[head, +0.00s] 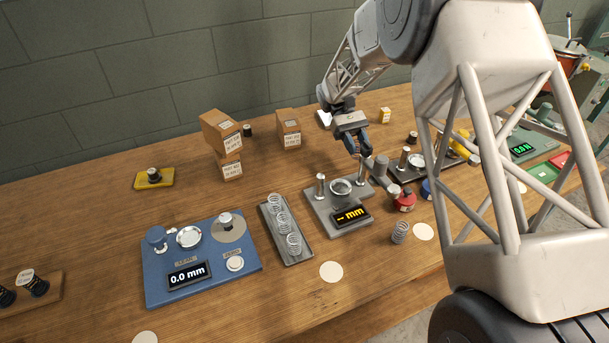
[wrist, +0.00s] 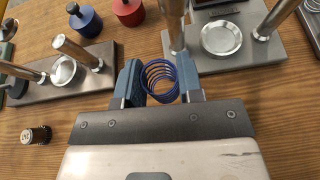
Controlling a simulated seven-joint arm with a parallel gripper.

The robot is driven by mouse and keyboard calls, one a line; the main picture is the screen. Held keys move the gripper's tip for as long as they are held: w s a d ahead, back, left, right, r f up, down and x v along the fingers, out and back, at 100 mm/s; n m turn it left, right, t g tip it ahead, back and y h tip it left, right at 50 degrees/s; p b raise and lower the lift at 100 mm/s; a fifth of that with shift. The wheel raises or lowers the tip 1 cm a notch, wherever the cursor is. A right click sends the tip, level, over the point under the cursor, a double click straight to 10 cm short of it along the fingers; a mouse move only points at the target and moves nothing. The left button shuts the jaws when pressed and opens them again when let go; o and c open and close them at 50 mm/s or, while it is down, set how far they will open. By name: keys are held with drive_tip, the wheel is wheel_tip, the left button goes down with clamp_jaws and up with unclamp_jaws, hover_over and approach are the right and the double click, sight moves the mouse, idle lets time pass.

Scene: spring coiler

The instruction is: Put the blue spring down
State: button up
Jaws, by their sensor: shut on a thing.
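My gripper (wrist: 160,80) is shut on the blue spring (wrist: 160,66), whose coils show between the two blue-grey fingers in the wrist view. In the head view my gripper (head: 359,148) is over the table behind the grey measuring stand (head: 341,225), and the spring is too small to make out there. In the wrist view the stand's grey base (wrist: 262,54), with its silver dish and posts, lies just beyond and right of the spring. I cannot tell how high the spring is above the table.
A dark plate (wrist: 35,95) with posts and a dish is at the left in the wrist view, near blue (wrist: 83,18) and red (wrist: 128,10) weights. Boxes (head: 221,131) stand behind.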

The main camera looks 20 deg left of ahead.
drive_tip(key=n+t+h, duration=0.1)
drive_tip(key=s+n+t+h, duration=0.1)
drive_tip(key=a+n+t, duration=0.1)
drive_tip(key=n, duration=0.1)
drive_tip(key=shift+s+t+h, duration=0.15)
drive_tip(key=shift+t+h, duration=0.25)
drive_tip(key=n+t, duration=0.1)
drive_tip(key=n+t+h, duration=0.1)
drive_tip(key=t, duration=0.1)
drive_tip(key=s+n+t, duration=0.1)
drive_tip(key=n, duration=0.1)
drive_tip(key=shift+a, duration=0.35)
drive_tip(key=s+a+r+n+t+y, duration=0.2)
drive_tip(key=a+n+t+y, duration=0.3)
drive_tip(key=n+t, duration=0.2)
drive_tip(key=s+a+r+n+t+y, duration=0.2)
drive_tip(key=a+n+t+y, duration=0.3)
drive_tip(key=n+t, duration=0.3)
drive_tip(key=shift+s+a+r+n+t, duration=0.35)
drive_tip(key=shift+s+a+n, duration=0.45)
drive_tip(key=shift+n, duration=0.4)
drive_tip(key=shift+d, duration=0.1)
drive_tip(key=shift+f, duration=3.1)
drive_tip(key=shift+f, duration=1.9)
